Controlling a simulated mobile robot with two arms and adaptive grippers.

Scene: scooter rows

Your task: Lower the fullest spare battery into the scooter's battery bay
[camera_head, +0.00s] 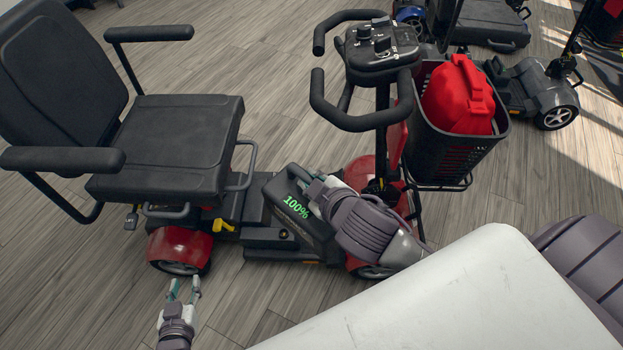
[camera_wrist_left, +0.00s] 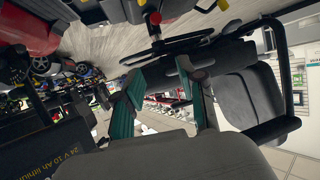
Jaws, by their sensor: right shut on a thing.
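The scooter (camera_head: 175,140) has a black seat and red fenders and stands in the middle of the head view. A dark battery (camera_head: 290,215) with a green "100%" reading is over the deck between seat and tiller, tilted in the picture. My right gripper (camera_head: 306,182) is shut on the battery near its top handle. The battery bay is hidden; I cannot tell whether the battery's lower end is inside it. My left gripper (camera_head: 184,285) is open and empty near the rear fender. In the left wrist view, its teal fingers (camera_wrist_left: 163,105) are apart.
The tiller handlebars (camera_head: 380,60) rise right of the battery. A black basket (camera_head: 455,140) holds a red container (camera_head: 460,95). More scooters (camera_head: 530,85) stand at the back right. My white body covers the lower right. Wooden floor is free at the lower left.

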